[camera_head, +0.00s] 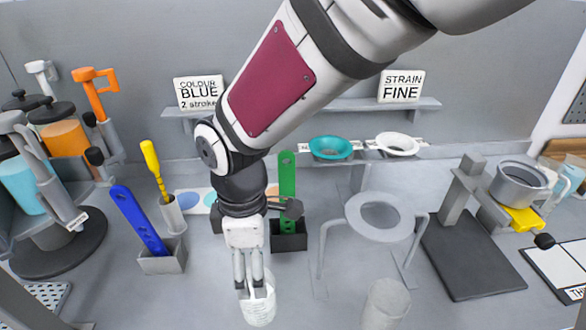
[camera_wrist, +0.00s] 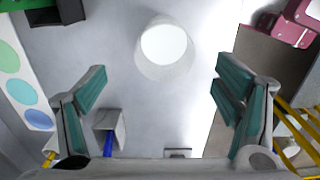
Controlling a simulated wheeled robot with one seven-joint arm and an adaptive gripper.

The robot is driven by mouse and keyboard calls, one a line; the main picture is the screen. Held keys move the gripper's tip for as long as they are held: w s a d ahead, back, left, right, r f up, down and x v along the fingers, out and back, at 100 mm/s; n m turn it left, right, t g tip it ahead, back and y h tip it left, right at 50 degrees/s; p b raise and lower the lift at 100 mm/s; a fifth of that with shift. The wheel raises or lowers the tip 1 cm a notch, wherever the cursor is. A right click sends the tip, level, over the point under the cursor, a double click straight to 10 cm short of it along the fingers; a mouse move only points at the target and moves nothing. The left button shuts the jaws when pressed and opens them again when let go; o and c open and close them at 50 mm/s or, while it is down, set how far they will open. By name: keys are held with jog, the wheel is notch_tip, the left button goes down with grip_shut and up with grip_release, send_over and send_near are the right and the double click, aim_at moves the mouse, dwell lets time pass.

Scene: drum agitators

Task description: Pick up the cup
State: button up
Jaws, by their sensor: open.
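The cup (camera_head: 258,306) is white and stands upright on the grey bench, at the bottom middle of the head view. My gripper (camera_head: 252,283) points down over it, and the fingers hide part of its upper side. In the wrist view the cup (camera_wrist: 163,58) shows from above as a bright round top with a pale wall. My gripper (camera_wrist: 161,78) is open there, with its two green-padded fingers wide apart to the left and right of the cup. A clear gap shows between the cup and each finger. The exact height of the fingertips over the rim is hard to tell.
A grey cylinder (camera_head: 387,304) stands to the right. A blue strip's holder (camera_head: 162,262) is at the left, and a green strip's holder (camera_head: 289,241) stands close behind my gripper. A ring stand (camera_head: 379,218) is at the right. Bare bench surrounds the cup.

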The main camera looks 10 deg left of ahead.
jog(key=shift+s+f+p, duration=0.2)
jog(key=shift+f+p, duration=0.05)
jog(key=shift+f, duration=2.1)
jog(key=shift+s+f+p, duration=0.15)
jog(key=shift+f+p, duration=0.1)
jog(key=shift+f, duration=2.1)
jog(key=shift+c, duration=0.6)
jog(key=c, duration=1.3)
